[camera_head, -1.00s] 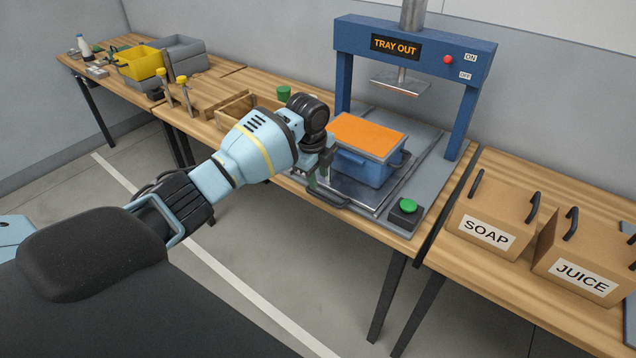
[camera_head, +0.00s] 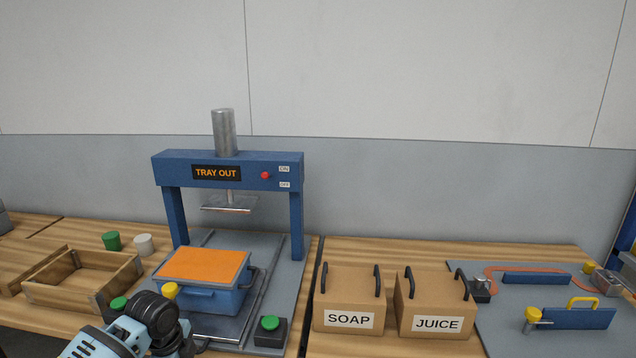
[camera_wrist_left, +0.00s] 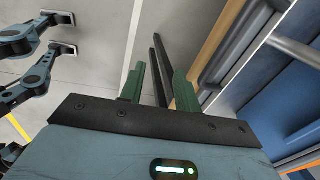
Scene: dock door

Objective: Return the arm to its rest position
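My left arm comes in at the bottom left of the head view, its dark wrist in front of the tray's left corner. Its fingers are below that frame. In the left wrist view my left gripper (camera_wrist_left: 160,72) is open, its two green fingers apart with nothing held between them; floor and dark legs show beyond. A dark bar and a blue surface lie to its right. In the head view the blue tray (camera_head: 215,301) with orange contents (camera_head: 205,265) sits on the press's plate. My right gripper is in neither current view.
The blue press (camera_head: 182,218) reads TRAY OUT, its platen (camera_head: 229,209) raised above the tray. A green button box (camera_head: 270,331) stands beside the tray. The wooden box (camera_head: 60,294) is left; SOAP (camera_head: 348,285) and JUICE (camera_head: 432,290) boxes and a grey board (camera_head: 500,345) are right.

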